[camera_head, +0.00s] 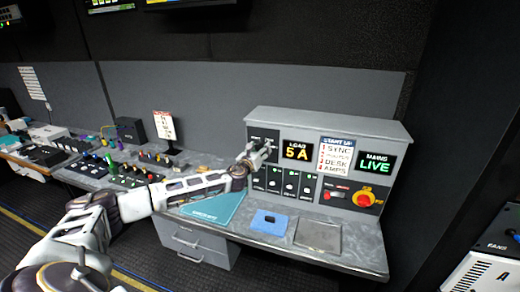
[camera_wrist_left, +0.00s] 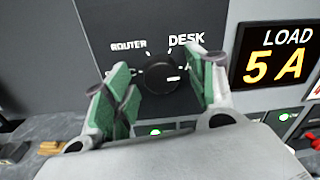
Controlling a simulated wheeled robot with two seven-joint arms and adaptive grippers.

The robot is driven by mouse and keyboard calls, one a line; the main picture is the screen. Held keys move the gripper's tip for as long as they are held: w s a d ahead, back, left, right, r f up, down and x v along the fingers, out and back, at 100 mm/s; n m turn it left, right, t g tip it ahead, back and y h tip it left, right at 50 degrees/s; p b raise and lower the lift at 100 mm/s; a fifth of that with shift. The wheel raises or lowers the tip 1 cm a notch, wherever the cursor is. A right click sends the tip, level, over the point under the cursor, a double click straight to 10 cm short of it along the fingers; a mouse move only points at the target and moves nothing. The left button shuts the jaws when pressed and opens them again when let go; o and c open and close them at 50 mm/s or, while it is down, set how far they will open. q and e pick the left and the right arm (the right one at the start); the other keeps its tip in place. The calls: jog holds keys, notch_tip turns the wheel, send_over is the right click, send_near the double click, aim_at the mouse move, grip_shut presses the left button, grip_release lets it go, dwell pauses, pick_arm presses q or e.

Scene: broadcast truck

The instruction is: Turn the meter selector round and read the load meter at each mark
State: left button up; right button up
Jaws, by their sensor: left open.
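The meter selector is a round black knob (camera_wrist_left: 162,74) on a dark panel, seen in the left wrist view. Its white pointer mark is on the right side of the knob, below the DESK label; ROUTER is labelled at upper left. Any lower labels are hidden by my gripper. My left gripper (camera_wrist_left: 155,82) is open, with its green-padded fingers on either side of the knob; I cannot tell whether they touch it. In the head view the left gripper (camera_head: 257,153) covers most of the selector. The load meter (camera_head: 297,150) reads 5 A. My right gripper is out of view.
Below the selector is a row of switches (camera_head: 290,181) with green lights. To the right are a START UP card (camera_head: 337,156), a MAINS LIVE display (camera_head: 375,164) and a red rotary switch (camera_head: 364,199). A teal folder (camera_head: 216,208), blue item (camera_head: 269,221) and grey tray (camera_head: 318,235) lie on the desk.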

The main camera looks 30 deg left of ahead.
pick_arm(q)
jog(key=shift+w, duration=0.25)
jog(key=c, duration=1)
jog(key=shift+c, duration=0.2)
